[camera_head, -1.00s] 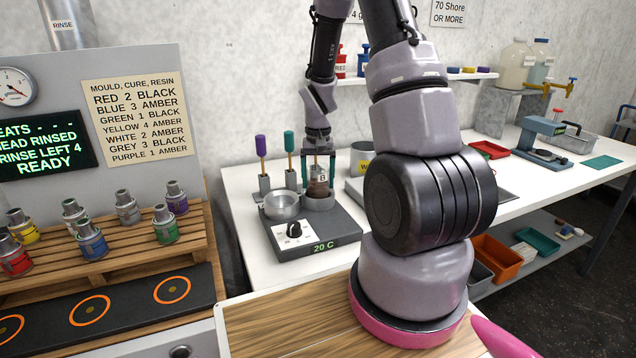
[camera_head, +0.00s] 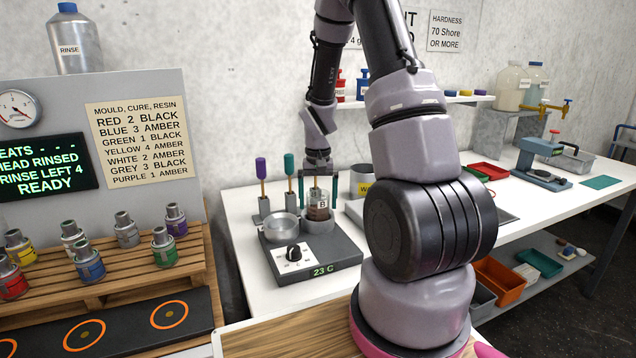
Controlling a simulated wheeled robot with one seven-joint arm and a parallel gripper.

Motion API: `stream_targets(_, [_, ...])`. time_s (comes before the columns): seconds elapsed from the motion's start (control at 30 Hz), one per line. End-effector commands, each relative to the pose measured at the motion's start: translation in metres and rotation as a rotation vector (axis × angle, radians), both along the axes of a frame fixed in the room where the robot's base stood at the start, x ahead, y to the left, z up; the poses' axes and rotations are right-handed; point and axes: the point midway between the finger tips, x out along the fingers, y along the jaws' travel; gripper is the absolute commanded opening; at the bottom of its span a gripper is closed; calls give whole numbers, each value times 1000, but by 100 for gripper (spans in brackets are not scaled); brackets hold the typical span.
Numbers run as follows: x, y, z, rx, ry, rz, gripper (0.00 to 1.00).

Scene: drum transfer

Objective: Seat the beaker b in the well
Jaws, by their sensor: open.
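Beaker b (camera_head: 318,211), a small clear beaker with a "B" label and brown contents, stands upright at the grey round well (camera_head: 318,226) on the right of the heater unit (camera_head: 341,262). Its lower part is hidden by the well's rim. My gripper (camera_head: 320,188) points down over it with its fingers apart, one on each side of the beaker. I cannot tell whether the fingers touch the glass. The heater's display reads 23 C.
A metal bowl (camera_head: 283,228) sits on the heater, left of the well. A purple-topped tool (camera_head: 262,180) and a green-topped tool (camera_head: 289,178) stand close behind. A grey pot (camera_head: 361,178) is to the right. My arm hides part of the bench.

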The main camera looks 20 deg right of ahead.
Motion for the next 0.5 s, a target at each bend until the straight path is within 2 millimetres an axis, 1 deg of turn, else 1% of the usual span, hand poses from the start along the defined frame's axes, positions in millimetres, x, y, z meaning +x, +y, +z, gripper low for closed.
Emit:
stream_targets(0.03, [1, 0, 12, 0, -6, 0, 100])
stream_targets(0.3, [1, 0, 70, 0, -6, -1, 100])
stream_targets(0.4, [1, 0, 87, -1, -4, 0, 100])
stream_targets(0.5, [1, 0, 97, 0, -3, 0, 100])
